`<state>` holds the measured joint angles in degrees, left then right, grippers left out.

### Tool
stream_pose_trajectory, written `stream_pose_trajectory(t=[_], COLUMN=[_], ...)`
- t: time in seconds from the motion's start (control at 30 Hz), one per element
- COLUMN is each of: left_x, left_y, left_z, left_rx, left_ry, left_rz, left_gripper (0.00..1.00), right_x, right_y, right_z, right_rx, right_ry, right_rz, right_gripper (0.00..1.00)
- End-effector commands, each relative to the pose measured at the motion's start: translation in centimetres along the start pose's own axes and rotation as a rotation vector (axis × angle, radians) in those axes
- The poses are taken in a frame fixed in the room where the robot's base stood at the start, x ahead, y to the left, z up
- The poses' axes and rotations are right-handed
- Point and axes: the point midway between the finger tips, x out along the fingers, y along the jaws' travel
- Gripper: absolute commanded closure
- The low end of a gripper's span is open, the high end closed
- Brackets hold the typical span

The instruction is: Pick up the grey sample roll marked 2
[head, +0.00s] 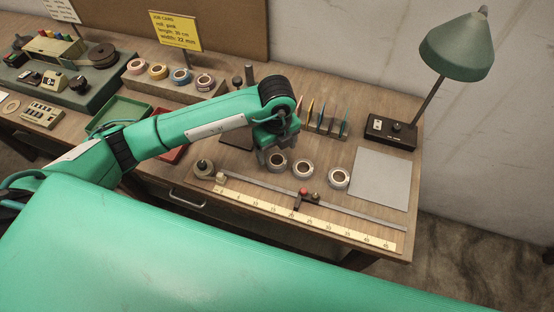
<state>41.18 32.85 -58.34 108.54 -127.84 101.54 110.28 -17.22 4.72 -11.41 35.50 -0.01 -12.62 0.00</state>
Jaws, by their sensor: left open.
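Three grey sample rolls lie in a row on the wooden table: a left one (277,163), a middle one (303,170) and a right one (339,178). Their number marks are too small to read, so I cannot tell which is marked 2. My left gripper (270,153) points down just behind and above the left roll, partly overlapping it in the picture. It is open, with no roll seen between its fingers. I cannot tell whether it touches the left roll. My right gripper is not in view.
A yellow ruler (300,216) and a metal rail with a red-topped slider lie in front of the rolls. A grey plate (382,178) lies right of them. A green lamp (457,47), a rack of thin coloured pieces (325,120) and coloured tape rolls (181,76) stand behind.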

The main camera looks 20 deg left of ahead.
Motion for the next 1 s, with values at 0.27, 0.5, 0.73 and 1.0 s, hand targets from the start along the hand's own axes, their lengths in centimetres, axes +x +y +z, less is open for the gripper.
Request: stream_pose_trajectory(t=[0.27, 0.5, 0.73, 1.0], left_x=[3.7, 5.1, 5.0, 5.0], left_y=[-0.3, -0.3, -0.3, -0.3], left_z=[0.3, 0.3, 0.3, 0.3], left_rx=[0.001, 0.001, 0.001, 0.001], left_ry=[0.002, 0.002, 0.001, 0.001], left_rz=[0.003, -0.001, -0.001, -0.001], left_gripper=[0.21, 0.21, 0.4, 0.69], right_x=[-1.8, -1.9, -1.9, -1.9], right_y=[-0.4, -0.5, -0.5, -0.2], right_z=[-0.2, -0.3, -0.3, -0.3], right_rx=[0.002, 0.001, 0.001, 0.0], right_ry=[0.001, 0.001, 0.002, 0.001], right_rz=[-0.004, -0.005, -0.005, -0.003], right_gripper=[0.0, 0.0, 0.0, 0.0])
